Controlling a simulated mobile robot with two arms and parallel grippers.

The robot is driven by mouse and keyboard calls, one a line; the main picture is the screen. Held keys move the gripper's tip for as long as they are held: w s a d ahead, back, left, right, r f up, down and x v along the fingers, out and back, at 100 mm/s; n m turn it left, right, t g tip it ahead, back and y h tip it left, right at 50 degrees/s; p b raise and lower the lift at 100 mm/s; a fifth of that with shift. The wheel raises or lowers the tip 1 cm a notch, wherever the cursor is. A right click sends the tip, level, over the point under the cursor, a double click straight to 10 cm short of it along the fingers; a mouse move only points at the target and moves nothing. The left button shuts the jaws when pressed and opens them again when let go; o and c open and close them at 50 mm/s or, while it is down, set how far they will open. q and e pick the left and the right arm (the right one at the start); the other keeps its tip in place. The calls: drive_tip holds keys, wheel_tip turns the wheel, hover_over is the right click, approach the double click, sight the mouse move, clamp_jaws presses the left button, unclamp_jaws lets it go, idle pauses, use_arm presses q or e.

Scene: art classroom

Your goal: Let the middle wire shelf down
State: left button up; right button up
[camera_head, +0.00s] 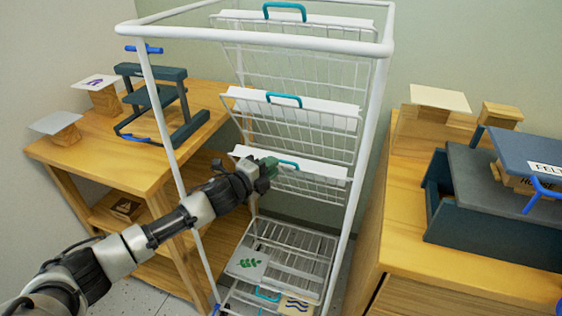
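A white wire drying rack (352,190) stands in the middle of the view. Its middle wire shelf (310,185) is tipped up, its white front edge raised, with a teal handle (288,164) on top. My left gripper (268,170) reaches in from the left, its greenish fingertips at the left end of this handle. The fingers are small and partly hidden, so I cannot tell whether they close on it. My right gripper is not in view.
Two more shelves (330,112) are tipped up above. Below, a flat shelf (305,262) holds a leaf print (247,264); a wave print (298,305) lies lower. A wooden table (85,150) with a small press stands left, a wooden cabinet (400,245) right.

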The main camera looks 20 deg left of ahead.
use_arm(q)
drive_tip(key=shift+x, duration=2.1)
drive_tip(key=shift+c, duration=0.4)
clamp_jaws()
